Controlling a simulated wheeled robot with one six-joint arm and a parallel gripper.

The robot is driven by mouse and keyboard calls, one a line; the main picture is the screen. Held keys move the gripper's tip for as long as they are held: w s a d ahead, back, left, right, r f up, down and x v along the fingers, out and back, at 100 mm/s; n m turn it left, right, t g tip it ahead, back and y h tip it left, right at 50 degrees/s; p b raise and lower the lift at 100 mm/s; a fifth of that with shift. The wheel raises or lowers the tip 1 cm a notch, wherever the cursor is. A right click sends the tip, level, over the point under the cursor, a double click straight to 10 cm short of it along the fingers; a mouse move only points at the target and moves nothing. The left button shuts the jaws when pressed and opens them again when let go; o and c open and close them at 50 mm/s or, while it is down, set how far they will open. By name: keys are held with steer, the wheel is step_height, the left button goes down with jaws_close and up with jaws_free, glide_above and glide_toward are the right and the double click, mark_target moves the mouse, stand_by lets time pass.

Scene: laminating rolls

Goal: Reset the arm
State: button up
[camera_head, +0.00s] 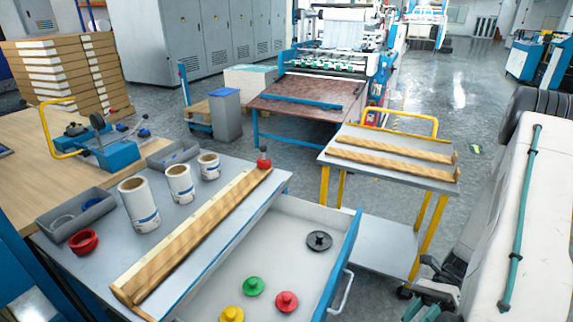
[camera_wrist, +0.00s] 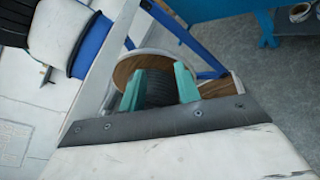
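My arm (camera_head: 528,205), white with a teal tube along it, reaches down the right side of the head view. My gripper (camera_head: 432,290) is near the bottom right there, low beside the small cart, and partly cut off. In the wrist view, my gripper (camera_wrist: 160,78) shows two teal fingers standing apart. A dark ribbed surface shows between them, and I cannot tell what it belongs to. I see nothing clearly held. Behind the fingers is a round brown surface with a pale rim (camera_wrist: 127,69).
A grey-topped workbench (camera_head: 110,215) holds white rolls (camera_head: 138,203), a long wooden piece (camera_head: 195,240) and an open drawer (camera_head: 345,250) with coloured knobs. A yellow-framed cart (camera_head: 385,178) carries two wooden pieces. A machine (camera_head: 330,60) stands behind. Open floor (camera_head: 490,105) lies at the right back.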

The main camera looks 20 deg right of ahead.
steer(key=w+a+r+n+g+h, duration=0.1)
steer(key=w+a+r+n+h, duration=0.1)
steer(key=r+n+h, duration=0.6)
steer(key=w+a+r+n+h, duration=0.25)
steer(key=r+n, duration=0.35)
steer(key=r, duration=0.5)
steer(key=s+a+r+n+t+h, duration=0.2)
steer(key=a+r+n+t, duration=0.1)
steer(key=r, duration=0.4)
steer(key=s+a+r+n+t+h, duration=0.2)
steer(key=a+r+n+t+h, duration=0.1)
steer(key=a+r, duration=0.4)
steer(key=shift+a+r+n+t, duration=0.35)
steer(key=shift+a+n+t, duration=0.35)
steer(key=shift+n, duration=0.5)
steer(key=shift+a, duration=0.2)
